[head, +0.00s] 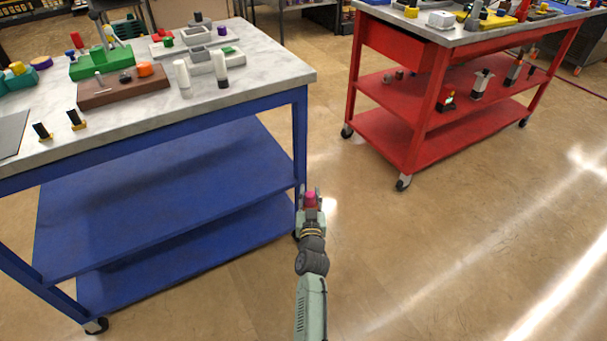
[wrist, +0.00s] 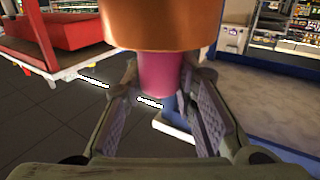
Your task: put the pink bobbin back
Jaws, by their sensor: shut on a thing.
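My gripper (head: 310,196) is shut on the pink bobbin (head: 311,199), in front of the blue cart's right front leg in the head view, below the tabletop. In the wrist view my gripper (wrist: 168,112) has its fingers on either side of the bobbin's pink part (wrist: 158,75). A wide orange-brown part (wrist: 165,25) sits above the pink in that view. The bobbin's far side is hidden. I cannot tell which spot in the scene is the bobbin's own place.
The blue cart (head: 262,84) has a light top bearing a brown block (head: 105,94) with an orange knob, a green block (head: 100,64), two white cylinders (head: 183,77) and grey trays (head: 200,57). A red cart (head: 430,150) stands at right. Open floor (head: 450,260) lies between and in front.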

